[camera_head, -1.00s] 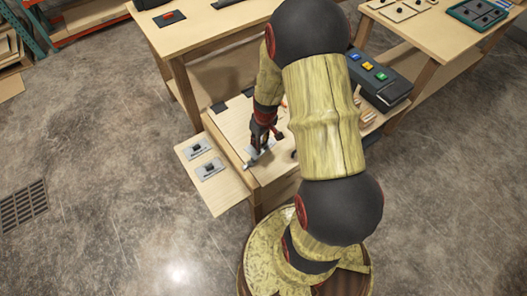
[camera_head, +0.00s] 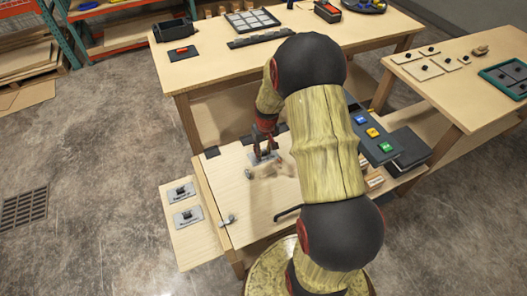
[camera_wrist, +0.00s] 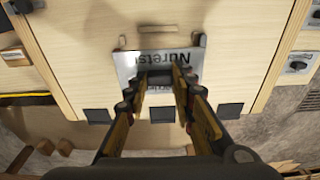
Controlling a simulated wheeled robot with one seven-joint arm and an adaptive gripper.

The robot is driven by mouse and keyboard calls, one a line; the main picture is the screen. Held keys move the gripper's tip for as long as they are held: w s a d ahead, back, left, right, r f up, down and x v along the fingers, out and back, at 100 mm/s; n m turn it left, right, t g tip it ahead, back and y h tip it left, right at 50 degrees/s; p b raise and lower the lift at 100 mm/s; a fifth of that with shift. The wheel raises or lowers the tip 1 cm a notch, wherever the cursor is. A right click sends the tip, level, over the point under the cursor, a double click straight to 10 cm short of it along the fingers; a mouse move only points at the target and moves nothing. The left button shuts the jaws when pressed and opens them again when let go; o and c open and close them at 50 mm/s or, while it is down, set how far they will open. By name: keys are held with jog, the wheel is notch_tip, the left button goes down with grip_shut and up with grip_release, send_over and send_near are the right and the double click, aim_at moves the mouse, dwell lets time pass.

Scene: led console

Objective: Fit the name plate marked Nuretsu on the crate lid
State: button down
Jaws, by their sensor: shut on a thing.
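The name plate (camera_wrist: 128,62) is grey, with black lettering "Nuretsu" upside down in the wrist view. My gripper (camera_wrist: 160,82) is shut on its dark knob, and the fingers hide part of the lettering. The pale wooden crate lid (camera_head: 238,183) lies flat, with dark hinge pads along its far edge and a metal latch (camera_head: 228,220) at the near left. In the head view, my gripper (camera_head: 266,153) is over the far part of the lid. Pale wooden strips (camera_wrist: 170,44) lie on the lid beside the plate. I cannot tell whether the plate touches the lid.
Two other knobbed plates (camera_head: 180,192) (camera_head: 187,217) lie on the side shelf (camera_head: 197,246) left of the crate. A console with blue, yellow and green buttons (camera_head: 372,132) stands right of the lid. A workbench (camera_head: 215,68) is behind. The lid's left part is clear.

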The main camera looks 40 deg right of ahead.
jog(key=b, duration=0.5)
send_over(263, 168)
jog(key=shift+s+f, duration=0.15)
jog(key=shift+f, duration=3.15)
jog(key=shift+f+b, duration=0.35)
jog(key=shift+f, duration=0.75)
jog(key=c, duration=1.5)
grip_release()
jog(key=shift+o, duration=0.4)
jog(key=shift+r, duration=0.1)
jog(key=r, duration=0.4)
jog(key=s+r, duration=0.1)
jog(key=r, duration=0.6)
jog(key=shift+s+a+r, duration=0.15)
jog(key=shift+s+r, duration=0.05)
jog(key=shift+r, duration=0.15)
